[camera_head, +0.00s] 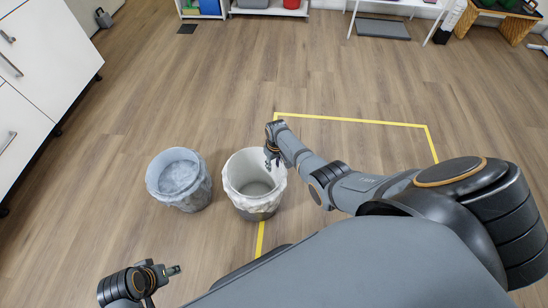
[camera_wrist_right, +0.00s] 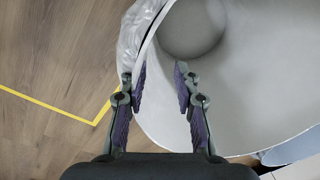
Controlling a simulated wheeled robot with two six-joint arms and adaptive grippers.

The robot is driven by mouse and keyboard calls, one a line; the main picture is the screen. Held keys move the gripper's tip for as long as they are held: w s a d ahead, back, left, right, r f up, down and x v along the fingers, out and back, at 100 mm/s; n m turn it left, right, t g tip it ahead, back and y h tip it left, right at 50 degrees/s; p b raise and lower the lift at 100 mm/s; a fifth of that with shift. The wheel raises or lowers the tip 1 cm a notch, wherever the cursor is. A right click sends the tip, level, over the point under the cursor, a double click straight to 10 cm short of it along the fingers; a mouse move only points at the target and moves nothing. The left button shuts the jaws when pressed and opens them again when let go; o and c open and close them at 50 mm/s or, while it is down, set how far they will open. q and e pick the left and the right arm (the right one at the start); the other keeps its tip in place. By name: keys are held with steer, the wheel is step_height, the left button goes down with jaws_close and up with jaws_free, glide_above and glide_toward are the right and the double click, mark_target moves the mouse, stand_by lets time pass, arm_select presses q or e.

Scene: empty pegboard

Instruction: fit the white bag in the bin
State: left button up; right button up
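The white bag (camera_head: 232,181) hangs around the upper outside of the near bin (camera_head: 259,214), with its upper edge at the rim. In the right wrist view, crumpled translucent bag film (camera_wrist_right: 136,32) shows outside the pale rim, and the smooth inside of the opening (camera_wrist_right: 255,75) fills the right side. My right gripper (camera_head: 271,157) is at the bin's far right rim. Its fingers (camera_wrist_right: 160,76) are apart, with the rim close to the left finger; I cannot tell whether they touch it. My left gripper (camera_head: 176,270) is low at the left, away from the bins; its opening is unclear.
A second bin with a bluish bag (camera_head: 180,181) stands just left of the near bin. Yellow tape (camera_head: 350,120) marks the floor. White cabinets (camera_head: 40,65) stand at the left, shelves (camera_head: 270,10) at the back.

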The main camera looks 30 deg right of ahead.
step_height(320, 180, up, 7)
steer(key=shift+d+r, duration=0.2)
stand_by(0.8)
